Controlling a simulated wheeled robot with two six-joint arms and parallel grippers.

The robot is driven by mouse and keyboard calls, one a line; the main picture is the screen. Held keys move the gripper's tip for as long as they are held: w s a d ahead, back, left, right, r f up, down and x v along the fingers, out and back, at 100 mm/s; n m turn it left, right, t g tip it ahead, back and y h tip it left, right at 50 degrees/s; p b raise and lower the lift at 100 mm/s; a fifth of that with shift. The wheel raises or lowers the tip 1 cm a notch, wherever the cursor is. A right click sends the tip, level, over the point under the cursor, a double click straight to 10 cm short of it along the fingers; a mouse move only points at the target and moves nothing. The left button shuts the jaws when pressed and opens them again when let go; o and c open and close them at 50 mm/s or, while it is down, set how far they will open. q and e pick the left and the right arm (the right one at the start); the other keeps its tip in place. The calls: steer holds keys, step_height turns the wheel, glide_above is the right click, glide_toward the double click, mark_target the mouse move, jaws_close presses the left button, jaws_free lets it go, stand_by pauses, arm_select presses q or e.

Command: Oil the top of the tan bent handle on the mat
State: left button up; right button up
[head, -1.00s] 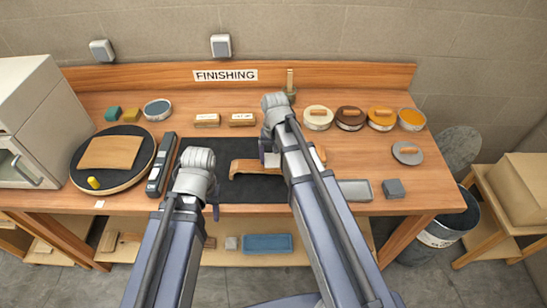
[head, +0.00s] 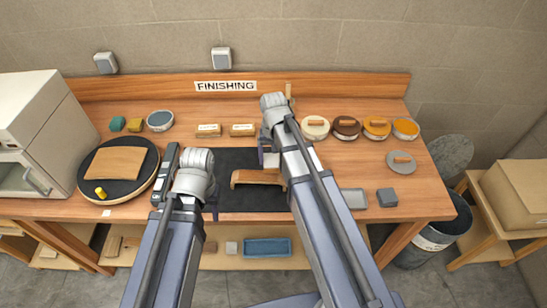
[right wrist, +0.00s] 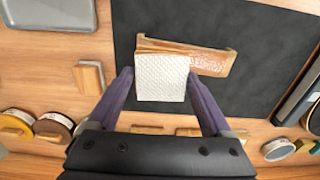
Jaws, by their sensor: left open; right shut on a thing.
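The tan bent handle (head: 247,178) lies on the dark mat (head: 240,200), its right part behind my right arm in the head view. In the right wrist view the handle (right wrist: 212,62) shows a pale, scribbled patch on its right part. My right gripper (head: 268,157) is shut on a white, textured square pad (right wrist: 161,80). The pad overlaps the handle's left part in the wrist view; I cannot tell whether they touch. My left gripper (head: 213,207) is open, near the mat's front left; its fingers are mostly hidden.
A round dark board with a tan panel (head: 116,162) stands at left. Several round tins (head: 346,127) line the back right. A grey tray (head: 354,199) and a grey block (head: 387,197) lie right of the mat. A small tan block (right wrist: 90,77) sits beside the mat.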

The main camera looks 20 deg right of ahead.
steer(key=shift+r+p, duration=1.55)
steer(key=shift+r, duration=0.05)
steer(key=shift+f, duration=0.1)
